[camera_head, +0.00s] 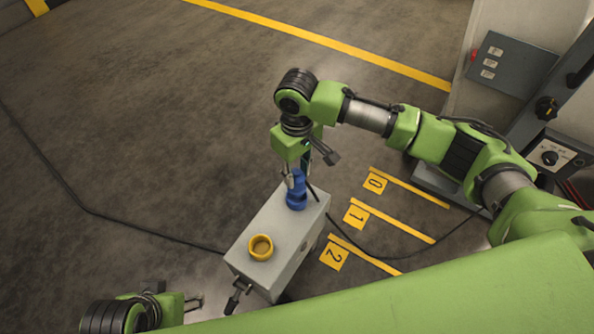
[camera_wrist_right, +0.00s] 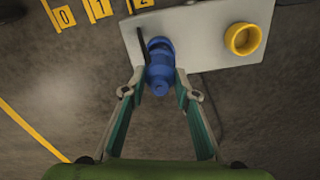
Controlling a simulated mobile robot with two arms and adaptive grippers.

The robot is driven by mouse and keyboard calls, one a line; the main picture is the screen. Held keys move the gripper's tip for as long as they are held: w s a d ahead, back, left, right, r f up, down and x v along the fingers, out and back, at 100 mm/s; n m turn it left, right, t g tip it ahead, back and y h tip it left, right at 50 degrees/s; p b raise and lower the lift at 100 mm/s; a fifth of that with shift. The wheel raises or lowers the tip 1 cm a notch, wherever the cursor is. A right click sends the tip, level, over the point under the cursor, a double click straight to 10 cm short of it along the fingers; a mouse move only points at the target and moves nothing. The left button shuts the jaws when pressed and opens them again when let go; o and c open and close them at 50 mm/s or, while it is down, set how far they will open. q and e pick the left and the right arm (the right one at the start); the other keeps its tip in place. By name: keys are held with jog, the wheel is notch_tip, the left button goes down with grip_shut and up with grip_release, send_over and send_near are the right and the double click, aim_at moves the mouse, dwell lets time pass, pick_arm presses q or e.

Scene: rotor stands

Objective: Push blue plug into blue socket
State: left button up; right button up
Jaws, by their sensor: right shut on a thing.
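The blue plug (camera_head: 297,183) is upright at the far end of the grey box (camera_head: 283,232). My right gripper (camera_head: 293,176) is shut on the plug from above; its two fingers also flank the plug (camera_wrist_right: 160,76) in the right wrist view. A blue ring (camera_wrist_right: 160,43), which looks like the blue socket, shows at the plug's far end there. The plug hides most of the socket, so I cannot tell how deep the plug sits. My left gripper (camera_head: 195,303) is at the lower left, apart from the box; its jaws are unclear.
A yellow socket (camera_head: 261,247) stands on the box's near end, with a dark lever (camera_head: 236,297) on its near side. A black cable crosses the floor by the box. Yellow floor marks 0, 1, 2 (camera_head: 356,215) and a control panel (camera_head: 549,157) are to the right.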

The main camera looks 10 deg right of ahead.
jog(key=shift+f, duration=0.1)
jog(key=shift+f+p, duration=0.4)
jog(key=shift+f, duration=0.05)
jog(key=shift+f, duration=0.25)
dwell(0.4)
jog(key=shift+f, duration=1)
jog(key=o, duration=1.1)
